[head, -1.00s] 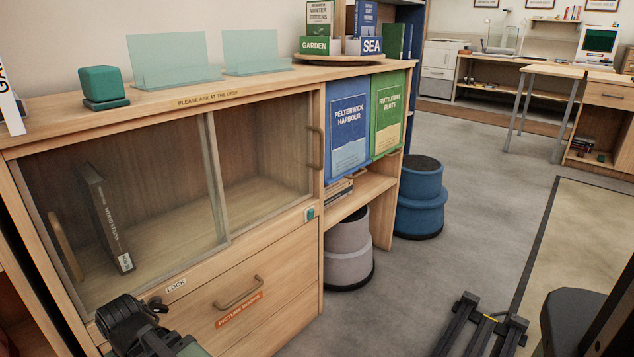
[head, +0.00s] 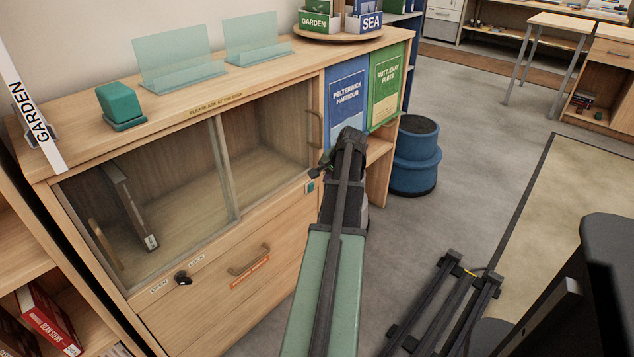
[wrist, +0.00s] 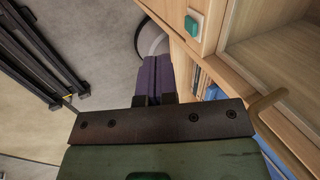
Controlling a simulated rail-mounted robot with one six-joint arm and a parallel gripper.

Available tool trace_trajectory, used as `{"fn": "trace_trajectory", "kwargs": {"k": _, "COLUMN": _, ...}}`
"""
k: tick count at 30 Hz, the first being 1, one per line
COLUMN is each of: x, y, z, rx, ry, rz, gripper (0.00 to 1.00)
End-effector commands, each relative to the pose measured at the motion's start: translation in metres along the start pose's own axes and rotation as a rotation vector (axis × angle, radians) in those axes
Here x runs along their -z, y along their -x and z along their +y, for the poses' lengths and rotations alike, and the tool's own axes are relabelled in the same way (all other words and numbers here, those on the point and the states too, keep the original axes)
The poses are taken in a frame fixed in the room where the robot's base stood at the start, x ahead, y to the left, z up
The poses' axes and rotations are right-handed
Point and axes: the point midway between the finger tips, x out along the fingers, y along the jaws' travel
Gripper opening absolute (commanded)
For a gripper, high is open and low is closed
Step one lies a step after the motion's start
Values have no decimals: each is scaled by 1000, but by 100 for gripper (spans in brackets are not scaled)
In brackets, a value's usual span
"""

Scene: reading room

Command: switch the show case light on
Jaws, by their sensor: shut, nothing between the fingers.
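The show case (head: 223,175) is a wooden cabinet with two sliding glass panes; its inside looks dim. A small teal button on a pale plate (head: 310,186) sits on its front, right of the glass and below the upright handle; I take it for the light switch. It also shows at the top of the wrist view (wrist: 193,24). My gripper (head: 317,172) is close to the button in the head view. In the wrist view its fingers (wrist: 153,62) are together and empty, left of and below the button in the picture. Contact is not visible.
A vertical handle (head: 314,130) stands out just above the button; its bar also shows in the wrist view (wrist: 268,100). A drawer handle (head: 250,262) and a black lock knob (head: 182,278) are lower left. A blue stool (head: 415,155) stands right. Grey floor is open beyond.

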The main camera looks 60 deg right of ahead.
Motion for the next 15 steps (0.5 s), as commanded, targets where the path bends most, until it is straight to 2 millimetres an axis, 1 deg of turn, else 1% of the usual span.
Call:
{"fn": "trace_trajectory", "kwargs": {"k": 1, "x": 14, "y": 5, "z": 4, "rx": 12, "ry": -36, "rz": 9, "gripper": 0}}
{"fn": "trace_trajectory", "kwargs": {"k": 3, "x": 22, "y": 8, "z": 9, "rx": 22, "ry": -67, "rz": 16, "gripper": 0}}
{"fn": "trace_trajectory", "kwargs": {"k": 12, "x": 22, "y": 7, "z": 10, "rx": 25, "ry": -74, "rz": 18, "gripper": 0}}
{"fn": "trace_trajectory", "kwargs": {"k": 15, "x": 22, "y": 2, "z": 11, "rx": 25, "ry": -73, "rz": 17, "gripper": 0}}
